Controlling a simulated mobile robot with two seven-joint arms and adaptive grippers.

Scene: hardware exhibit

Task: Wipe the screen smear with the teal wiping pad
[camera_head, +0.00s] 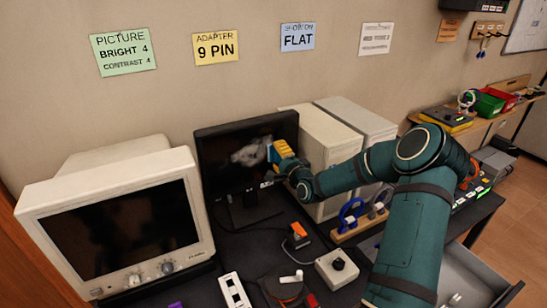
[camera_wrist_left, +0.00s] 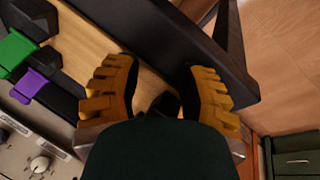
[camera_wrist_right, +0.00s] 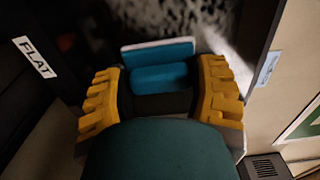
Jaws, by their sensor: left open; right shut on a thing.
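The flat black screen (camera_head: 215,165) stands upright on the table, with a grey-white smear (camera_head: 248,153) across its upper middle. My right gripper (camera_head: 280,152) is at the right part of the screen, beside the smear. In the right wrist view it is shut on the teal wiping pad (camera_wrist_right: 163,78), whose pale front edge points toward the screen. The smear (camera_wrist_right: 185,18) fills the top of that view; I cannot tell whether the pad touches the glass. My left gripper (camera_wrist_left: 160,88) is open and empty in the left wrist view; the head view does not show it.
A bulky cream monitor (camera_head: 115,220) stands to the left of the flat screen. Pale computer cases (camera_head: 322,150) stand close on the right. Cables, a grey box (camera_head: 336,268) and a white power strip (camera_head: 234,292) lie on the dark table in front.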

